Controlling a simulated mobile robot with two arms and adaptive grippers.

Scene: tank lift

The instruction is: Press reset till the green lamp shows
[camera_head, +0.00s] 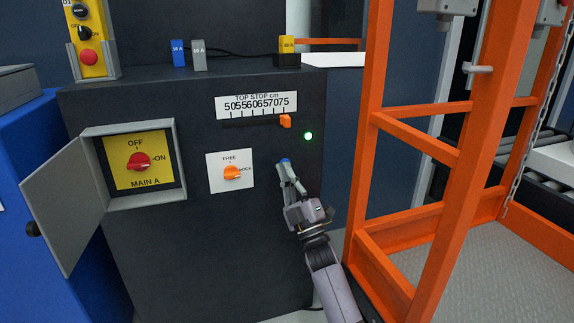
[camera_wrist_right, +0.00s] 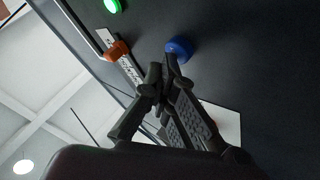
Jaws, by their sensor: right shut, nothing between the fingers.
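The green lamp (camera_head: 308,136) glows bright green on the dark cabinet front; it also shows lit in the right wrist view (camera_wrist_right: 112,6). A blue round button (camera_head: 284,162) sits below the lamp, with no readable label. It shows in the right wrist view (camera_wrist_right: 180,48) right at my fingertips. My right gripper (camera_head: 288,170) is shut and empty, its tips at the button. I cannot tell whether the tips touch or press it. The left gripper is not in view.
An orange slider (camera_head: 286,121) sits on the top stop scale (camera_head: 256,104). An orange FREE knob (camera_head: 232,172) is left of my right gripper. The open MAIN A box (camera_head: 138,163) has its red switch toward ON. The orange lift frame (camera_head: 362,150) stands close on the right.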

